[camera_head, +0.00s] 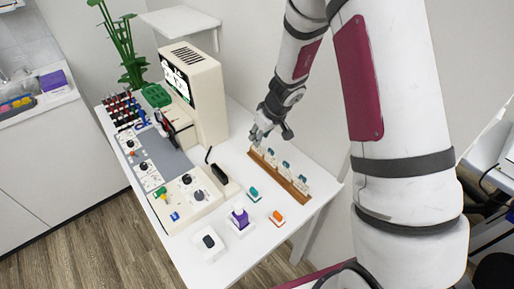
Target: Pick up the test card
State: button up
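A brown wooden rack (293,191) lies along the right side of the white table. Several small white pieces with teal marks, such as this white piece (286,167), stand in a row in it. They may be test cards, but they are too small for me to tell. My gripper (264,138) points down at the rack's far left end, close to the first piece. Its fingers are small and partly overlap the rack's end, so I cannot tell whether they are open or touching anything.
Loose teal (253,193), orange (277,217), purple (239,217) and black (209,242) items sit on white bases in front of the rack. A beige machine with a screen (177,80) stands behind on the left. A control panel (187,190) and a plant (128,50) are further left.

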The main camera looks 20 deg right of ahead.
jog(key=shift+x, duration=2.25)
jog(key=shift+w, duration=0.1)
grip_shut()
